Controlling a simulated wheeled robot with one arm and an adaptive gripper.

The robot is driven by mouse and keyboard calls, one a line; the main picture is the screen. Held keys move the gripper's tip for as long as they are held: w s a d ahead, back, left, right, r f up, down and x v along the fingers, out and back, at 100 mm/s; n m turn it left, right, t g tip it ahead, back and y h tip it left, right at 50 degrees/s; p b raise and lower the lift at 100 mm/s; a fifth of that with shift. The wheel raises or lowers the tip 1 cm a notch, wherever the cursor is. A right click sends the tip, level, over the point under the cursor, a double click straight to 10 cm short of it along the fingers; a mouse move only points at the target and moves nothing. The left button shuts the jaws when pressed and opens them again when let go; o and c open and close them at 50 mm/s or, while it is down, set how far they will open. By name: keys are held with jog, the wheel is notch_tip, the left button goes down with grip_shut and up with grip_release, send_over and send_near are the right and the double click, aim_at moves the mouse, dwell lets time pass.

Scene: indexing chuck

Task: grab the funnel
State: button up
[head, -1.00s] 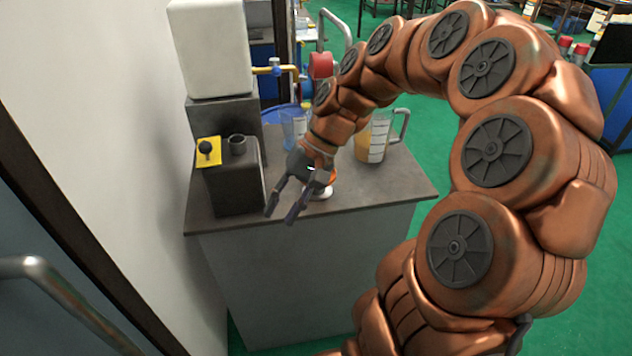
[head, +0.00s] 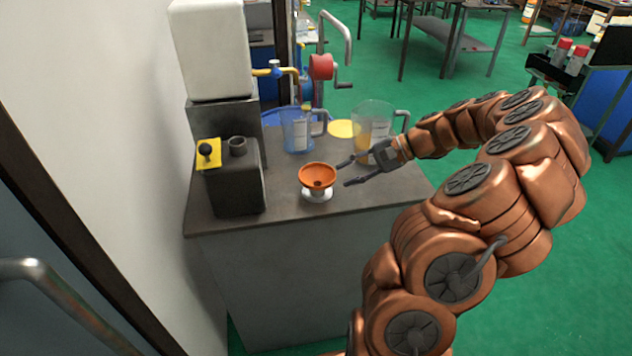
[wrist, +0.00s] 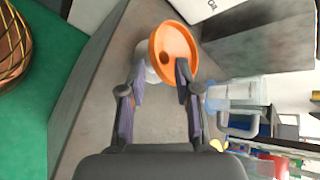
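The orange funnel (head: 317,176) rests in a small white holder (head: 317,195) near the front middle of the grey counter. My gripper (head: 347,173) is open and empty, just right of the funnel, with its fingers pointing left at it. In the wrist view the orange funnel (wrist: 174,50) lies ahead of the open fingers (wrist: 158,78). The right finger's tip overlaps the funnel's lower rim in that picture; I cannot tell whether they touch. The white holder (wrist: 150,72) shows partly behind the funnel.
A dark box (head: 235,180) with a short spout and a yellow plate with a black knob stands left. A blue-tinted jug (head: 297,130) is behind the funnel. A clear measuring jug (head: 372,122) is behind my gripper. A white tank (head: 210,50) stands at the back left.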

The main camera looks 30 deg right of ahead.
aim_at(329, 182)
jog(key=shift+p+x, duration=0.95)
jog(key=shift+x, duration=1.45)
jog(key=shift+a+f, duration=0.25)
jog(key=shift+a, duration=0.2)
jog(key=shift+c, duration=0.2)
grip_shut()
